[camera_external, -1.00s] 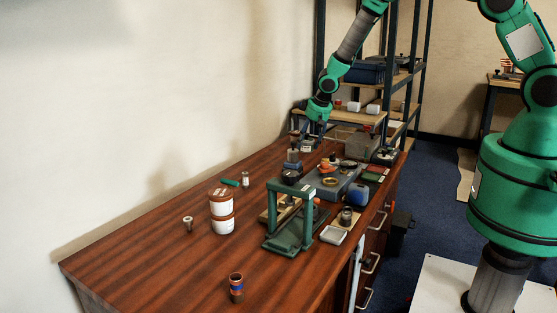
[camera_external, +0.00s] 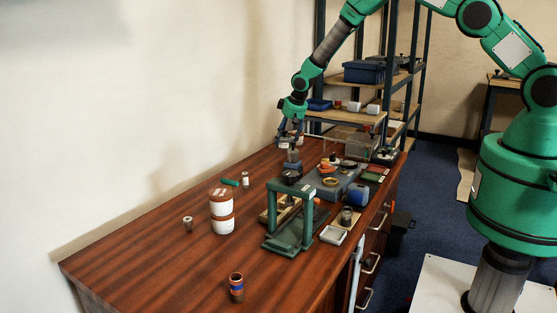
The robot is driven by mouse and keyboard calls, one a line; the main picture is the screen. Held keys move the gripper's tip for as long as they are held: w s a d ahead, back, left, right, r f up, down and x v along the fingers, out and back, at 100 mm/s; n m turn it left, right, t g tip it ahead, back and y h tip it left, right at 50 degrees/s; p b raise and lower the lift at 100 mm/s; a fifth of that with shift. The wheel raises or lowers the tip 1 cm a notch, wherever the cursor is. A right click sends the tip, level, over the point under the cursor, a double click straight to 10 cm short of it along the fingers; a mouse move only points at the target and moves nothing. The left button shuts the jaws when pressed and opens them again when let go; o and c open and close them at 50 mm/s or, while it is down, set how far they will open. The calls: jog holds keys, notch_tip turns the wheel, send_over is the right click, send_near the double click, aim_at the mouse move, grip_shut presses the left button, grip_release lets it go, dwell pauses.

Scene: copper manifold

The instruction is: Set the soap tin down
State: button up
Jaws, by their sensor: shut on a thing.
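My gripper (camera_external: 290,136) is at the far end of the wooden bench, left of the shelf rack, pointing down. It is shut on a small pale thing (camera_external: 284,144), which I take to be the soap tin. The fingers hide much of it, and it is too small to make out clearly. It appears at or just above the bench's far left edge, behind a dark-topped grey item (camera_external: 293,158). I cannot tell whether it touches the bench top (camera_external: 160,250).
A green press frame (camera_external: 291,215), a blue item (camera_external: 357,194) and a grey block (camera_external: 345,180) crowd the bench's right side. The near left bench is mostly clear.

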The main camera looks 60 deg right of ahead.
aim_at(285, 144)
jog(key=shift+w+f, duration=0.1)
dwell(0.3)
jog(key=shift+f+b, duration=0.45)
jog(key=shift+f, duration=1.15)
jog(key=shift+f, duration=0.1)
jog(key=o, duration=2)
jog(key=shift+p+v, duration=0.95)
jog(key=shift+v, duration=5.1)
